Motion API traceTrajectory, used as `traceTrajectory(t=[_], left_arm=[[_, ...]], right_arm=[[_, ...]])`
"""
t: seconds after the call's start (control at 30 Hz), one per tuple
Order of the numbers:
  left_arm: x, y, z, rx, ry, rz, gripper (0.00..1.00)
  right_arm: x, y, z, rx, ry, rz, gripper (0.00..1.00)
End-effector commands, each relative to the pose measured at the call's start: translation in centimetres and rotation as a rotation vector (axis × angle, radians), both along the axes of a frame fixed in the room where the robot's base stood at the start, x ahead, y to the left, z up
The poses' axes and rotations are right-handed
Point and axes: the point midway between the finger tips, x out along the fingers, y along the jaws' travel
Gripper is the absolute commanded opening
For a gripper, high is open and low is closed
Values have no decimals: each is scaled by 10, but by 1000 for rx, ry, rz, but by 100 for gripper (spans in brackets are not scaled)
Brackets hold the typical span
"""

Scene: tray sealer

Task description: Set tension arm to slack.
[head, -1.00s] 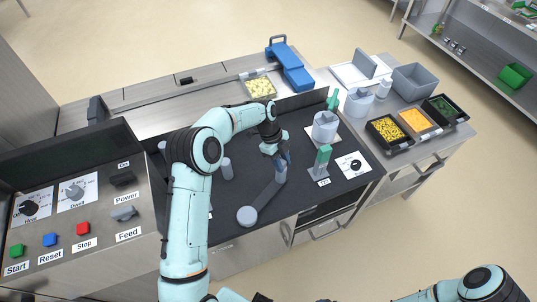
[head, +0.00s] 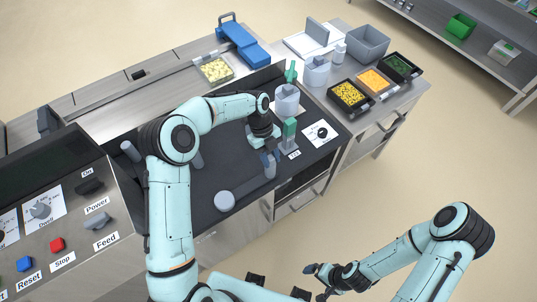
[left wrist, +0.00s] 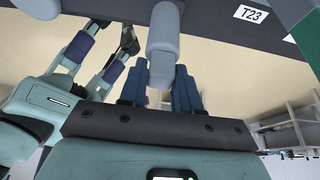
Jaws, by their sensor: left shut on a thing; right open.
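The tension arm is a dark grey bar (head: 247,186) with a round pivot disc (head: 225,201) at its near left end and an upright grey peg (head: 269,168) at its other end. It lies on the black machine deck near the front edge. My left gripper (head: 266,157) is shut on the peg. In the left wrist view the pale grey peg (left wrist: 163,55) stands between the blue fingers (left wrist: 161,88). Any marking for slack is not readable. My right gripper (head: 316,281) is open and empty, low in the head view, away from the machine.
A green-topped block (head: 289,132) labelled T23 stands just right of the peg, close to my left gripper. A dial card (head: 321,132) lies right of it. A grey roller (head: 196,158) stands behind my left arm. Food trays (head: 350,108) sit on the right table.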

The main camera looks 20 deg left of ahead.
Motion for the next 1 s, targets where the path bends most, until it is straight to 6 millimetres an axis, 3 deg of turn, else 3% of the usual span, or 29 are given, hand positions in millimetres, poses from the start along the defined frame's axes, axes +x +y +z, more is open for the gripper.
traceTrajectory(t=[0.3,0.33,0.4,0.77,1.0], left_arm=[[-2,-4,-1,-5,5,-11,0],[-3,-4,-1,-6,6,-11,39],[-3,-4,-1,-5,6,-10,53],[0,0,5,-2,2,-5,53],[12,12,45,-2,-2,-4,53]], right_arm=[[0,0,0,0,0,0,98],[0,0,0,0,0,0,98],[0,0,0,0,0,0,98],[1,0,1,0,-1,0,98],[7,0,8,0,-8,0,98]])
